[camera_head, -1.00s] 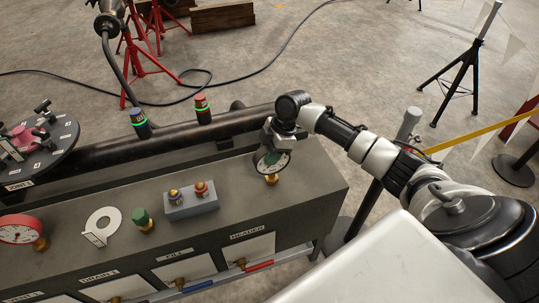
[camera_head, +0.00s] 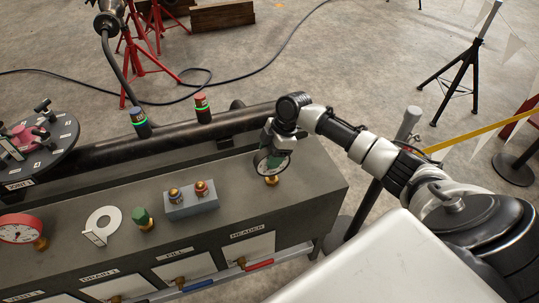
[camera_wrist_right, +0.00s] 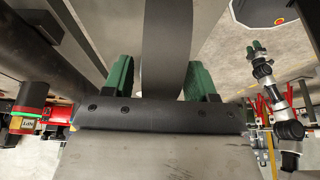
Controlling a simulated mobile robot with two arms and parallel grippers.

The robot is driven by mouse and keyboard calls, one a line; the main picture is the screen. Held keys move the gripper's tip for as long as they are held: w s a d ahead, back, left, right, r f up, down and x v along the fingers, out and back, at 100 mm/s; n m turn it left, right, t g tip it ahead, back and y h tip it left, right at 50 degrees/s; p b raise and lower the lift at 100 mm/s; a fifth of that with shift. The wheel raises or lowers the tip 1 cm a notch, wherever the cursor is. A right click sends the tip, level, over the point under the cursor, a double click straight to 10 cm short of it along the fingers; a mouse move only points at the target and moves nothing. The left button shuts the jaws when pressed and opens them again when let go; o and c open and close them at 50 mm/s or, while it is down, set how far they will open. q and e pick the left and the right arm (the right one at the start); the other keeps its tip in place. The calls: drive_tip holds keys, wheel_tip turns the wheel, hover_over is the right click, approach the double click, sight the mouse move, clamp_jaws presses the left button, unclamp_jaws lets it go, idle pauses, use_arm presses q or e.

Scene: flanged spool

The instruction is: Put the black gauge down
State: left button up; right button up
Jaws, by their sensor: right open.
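The black gauge (camera_head: 261,163) stands upright on its brass stem (camera_head: 271,181) near the right end of the grey bench. My right gripper (camera_head: 275,153) is over it from above, open, with a green finger showing in front of the dial. In the right wrist view the gauge's dark rim (camera_wrist_right: 166,50) lies between the two green fingers (camera_wrist_right: 160,80). A gap shows on its left side; contact on its right side is unclear. The stem's foot is hidden in the wrist view. A small arm with green fingertips, seemingly my left gripper (camera_wrist_right: 258,46), shows at the right there.
A blue-grey block (camera_head: 191,206) with two small fittings, a green-capped fitting (camera_head: 144,219), a white ring gauge (camera_head: 101,225) and a red gauge (camera_head: 20,229) stand left along the bench (camera_head: 320,190). A dark pipe (camera_head: 180,140) with two lit buttons runs behind.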

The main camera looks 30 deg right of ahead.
drive_tip(key=v, duration=1.1)
drive_tip(key=shift+r, duration=0.2)
drive_tip(key=shift+d, duration=0.1)
